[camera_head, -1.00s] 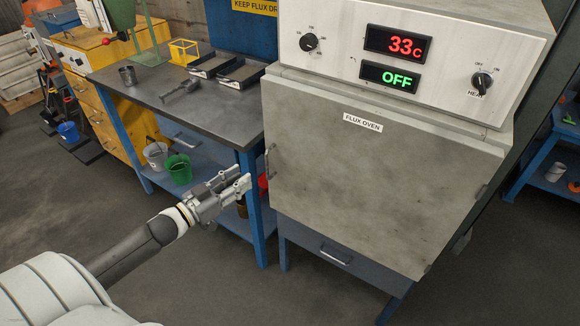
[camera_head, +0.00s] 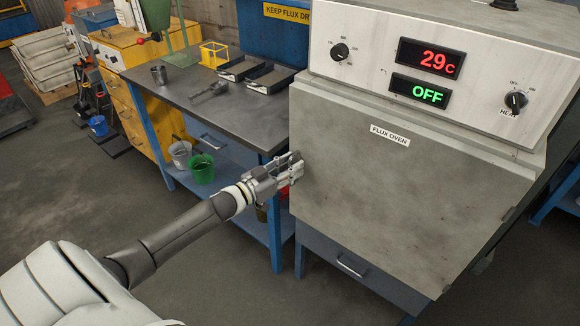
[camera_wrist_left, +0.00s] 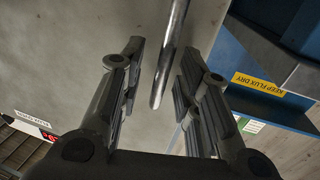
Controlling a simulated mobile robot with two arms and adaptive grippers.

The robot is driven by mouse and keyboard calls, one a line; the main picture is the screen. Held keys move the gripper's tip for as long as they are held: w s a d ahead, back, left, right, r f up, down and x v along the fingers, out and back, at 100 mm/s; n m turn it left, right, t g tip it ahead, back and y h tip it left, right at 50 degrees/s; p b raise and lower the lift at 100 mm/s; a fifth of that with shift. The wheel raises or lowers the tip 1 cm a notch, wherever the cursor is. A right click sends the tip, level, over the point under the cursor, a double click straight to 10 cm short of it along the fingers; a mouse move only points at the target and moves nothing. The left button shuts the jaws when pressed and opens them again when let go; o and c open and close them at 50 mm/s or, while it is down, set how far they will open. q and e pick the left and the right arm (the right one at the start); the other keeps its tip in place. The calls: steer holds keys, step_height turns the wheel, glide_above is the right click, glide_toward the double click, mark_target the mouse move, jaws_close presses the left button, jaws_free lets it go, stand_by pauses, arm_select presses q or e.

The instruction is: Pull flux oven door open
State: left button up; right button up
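The flux oven (camera_head: 440,60) stands at the right in the head view, with its grey door (camera_head: 400,180) shut. The door's metal handle is hidden behind my gripper in the head view. In the left wrist view the handle (camera_wrist_left: 171,55) runs between the two fingers. My left gripper (camera_head: 297,168) is at the door's left edge. In the left wrist view its fingers (camera_wrist_left: 158,85) are open on either side of the handle, with gaps showing. My right gripper is not in view.
A blue workbench (camera_head: 215,95) with trays (camera_head: 268,78) and a cup stands left of the oven. A green bucket (camera_head: 202,170) sits on its lower shelf. A drawer (camera_head: 350,265) is below the oven door.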

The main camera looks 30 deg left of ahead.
arm_select(q)
jaws_close()
steer(key=shift+s, duration=0.1)
stand_by(0.4)
